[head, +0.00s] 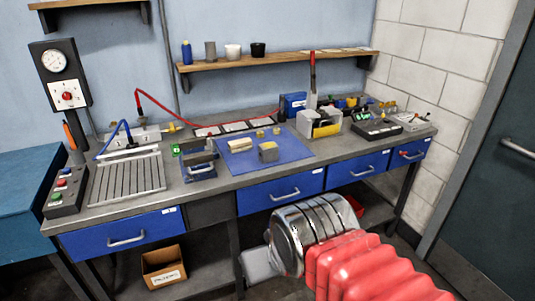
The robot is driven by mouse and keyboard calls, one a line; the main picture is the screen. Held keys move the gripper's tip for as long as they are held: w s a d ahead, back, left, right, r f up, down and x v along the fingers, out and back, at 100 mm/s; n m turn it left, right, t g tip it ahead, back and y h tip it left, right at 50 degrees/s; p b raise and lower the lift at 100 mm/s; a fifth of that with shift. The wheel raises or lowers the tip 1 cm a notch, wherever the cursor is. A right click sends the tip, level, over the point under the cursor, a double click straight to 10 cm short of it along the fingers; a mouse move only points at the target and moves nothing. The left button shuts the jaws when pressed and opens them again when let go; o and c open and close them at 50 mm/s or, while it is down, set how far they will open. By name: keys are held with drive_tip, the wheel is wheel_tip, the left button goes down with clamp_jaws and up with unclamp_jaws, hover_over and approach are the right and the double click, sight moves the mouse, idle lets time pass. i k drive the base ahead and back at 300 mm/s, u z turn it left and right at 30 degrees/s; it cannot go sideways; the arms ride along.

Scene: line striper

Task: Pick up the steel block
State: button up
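My arm, with red bellows and a ribbed metal section, reaches in from the bottom right. At its end, my gripper (258,264) is a pale grey shape low in front of the bench, below the drawers and well apart from the block. Its fingers are not clear, so I cannot tell whether it is open.
A vise-like blue tool (199,166) stands left of the mat. A slotted plate (127,178) lies farther left. A holder (318,123) with a red-handled tool stands behind right. Blue drawers (281,192) line the bench front. A cardboard box (163,268) sits below.

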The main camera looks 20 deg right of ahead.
sight(269, 152)
drive_tip(key=k, duration=0.6)
drive_tip(key=u, duration=0.5)
drive_tip(key=i, duration=1.85)
drive_tip(key=z, duration=0.55)
